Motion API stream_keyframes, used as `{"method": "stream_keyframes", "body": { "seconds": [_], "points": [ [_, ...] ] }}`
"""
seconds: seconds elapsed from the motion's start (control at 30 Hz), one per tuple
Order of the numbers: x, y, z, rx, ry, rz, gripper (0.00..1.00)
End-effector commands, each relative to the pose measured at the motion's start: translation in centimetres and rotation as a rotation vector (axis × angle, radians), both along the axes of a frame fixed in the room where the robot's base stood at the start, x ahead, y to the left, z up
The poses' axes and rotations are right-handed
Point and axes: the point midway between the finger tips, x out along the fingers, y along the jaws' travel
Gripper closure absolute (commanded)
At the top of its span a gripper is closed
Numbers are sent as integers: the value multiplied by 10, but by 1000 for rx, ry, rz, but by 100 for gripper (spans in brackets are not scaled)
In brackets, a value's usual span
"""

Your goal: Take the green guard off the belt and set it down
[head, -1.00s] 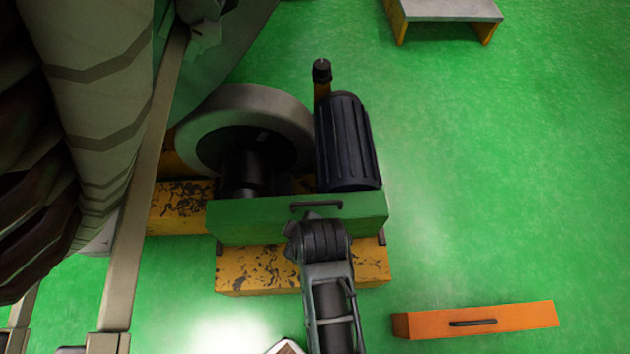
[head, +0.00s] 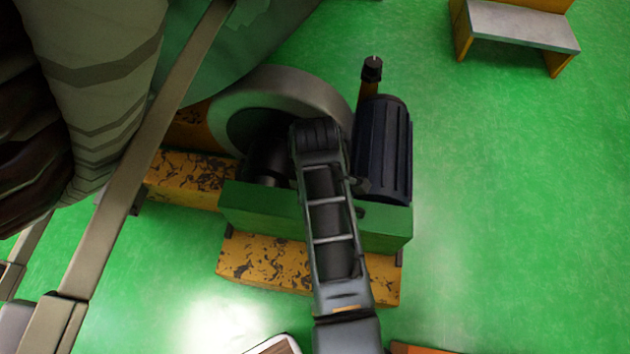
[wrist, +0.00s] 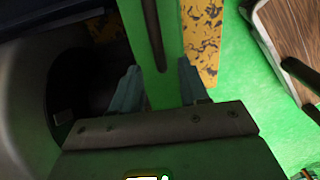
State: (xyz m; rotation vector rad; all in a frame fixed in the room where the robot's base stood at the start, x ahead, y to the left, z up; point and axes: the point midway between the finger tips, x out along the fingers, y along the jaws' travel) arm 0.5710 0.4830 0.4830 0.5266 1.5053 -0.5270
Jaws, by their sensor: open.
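The green guard (head: 260,208) stands upright along the front of the belt drive, above the yellow base, in the head view. My arm crosses over its middle, hiding its handle and my fingers there. In the wrist view the guard's green top (wrist: 180,60) runs between the two fingers of my gripper (wrist: 160,88), with its dark handle (wrist: 153,30) on top. The fingers are open, one on each side of the guard. I cannot tell whether they touch it. The belt itself is not seen.
A large grey wheel (head: 285,85) and a dark ribbed motor (head: 385,150) stand behind the guard. A grey-topped bench (head: 520,30) is at the upper right. An orange piece (head: 415,349) shows at the bottom edge. Green floor on the right is clear.

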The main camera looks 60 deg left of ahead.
Motion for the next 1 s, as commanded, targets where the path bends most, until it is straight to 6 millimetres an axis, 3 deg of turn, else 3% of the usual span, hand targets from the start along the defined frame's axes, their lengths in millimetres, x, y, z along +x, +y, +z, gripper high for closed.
{"method": "stream_keyframes", "body": {
  "seconds": [0.03, 0.2, 0.47, 0.93, 1.0],
  "points": [
    [0, -2, -12, -2, 2, 0, 56],
    [1, -3, -35, -2, 0, 0, 56],
    [1, -3, -37, 0, 0, -1, 56],
    [1, -3, -37, 0, 0, -1, 100],
    [1, -3, -37, 0, 0, -1, 100]
  ]
}}
